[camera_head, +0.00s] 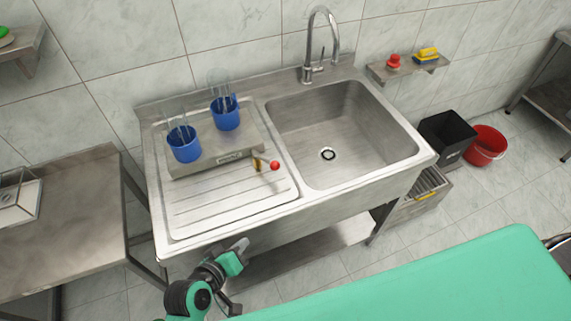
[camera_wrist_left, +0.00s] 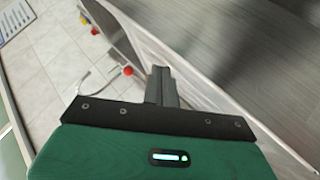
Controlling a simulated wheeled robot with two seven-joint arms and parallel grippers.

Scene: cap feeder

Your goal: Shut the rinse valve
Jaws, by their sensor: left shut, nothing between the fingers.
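The lever sticks out to the right. My left gripper (camera_head: 242,245) is in front of the sink's front edge, apart from the valve. Its fingers (camera_wrist_left: 160,84) are shut and empty. My right gripper is not in view.
Two blue cups (camera_head: 184,144) (camera_head: 226,113) with clear glassware stand on the rinse unit. The basin (camera_head: 335,120) lies right of the drainboard, with a tall faucet (camera_head: 318,45) behind. A steel table (camera_head: 70,220) stands left. The front drainboard is clear.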

